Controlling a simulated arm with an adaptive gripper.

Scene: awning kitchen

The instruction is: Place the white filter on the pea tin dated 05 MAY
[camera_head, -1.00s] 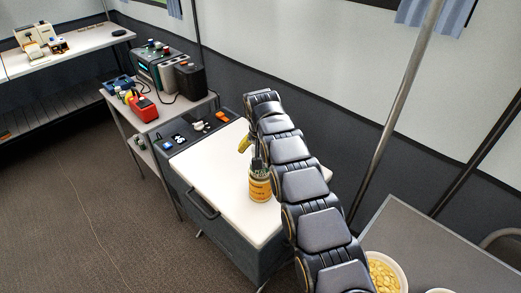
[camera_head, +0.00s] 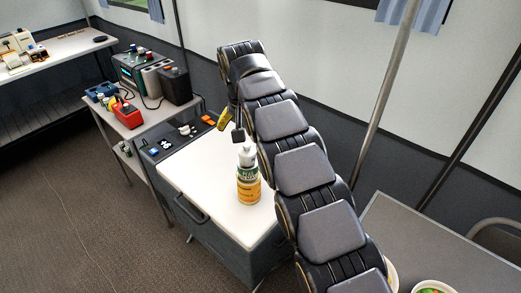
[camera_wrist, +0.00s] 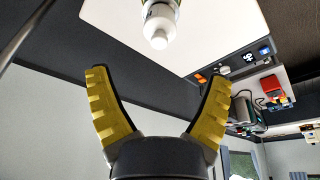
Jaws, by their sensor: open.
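The white filter (camera_head: 247,157) sits upright on top of a tin (camera_head: 248,190) on the white worktop. The tin shows green above and yellow-orange below; whether this is one tin or two stacked, I cannot tell. The date is too small to read. My gripper (camera_head: 231,128) is open and empty, above and slightly left of the filter, and apart from it. In the wrist view, the yellow fingers of my gripper (camera_wrist: 155,103) are spread wide, and the white filter (camera_wrist: 158,28) shows beyond them at the top edge, with nothing between the fingers.
The white worktop (camera_head: 205,190) is clear around the tin. A dark panel with switches (camera_head: 180,138) lies at its far left. A side table holds a red device (camera_head: 128,117) and dark boxes. A grey table (camera_head: 440,245) with bowls is at right, near a metal pole (camera_head: 390,105).

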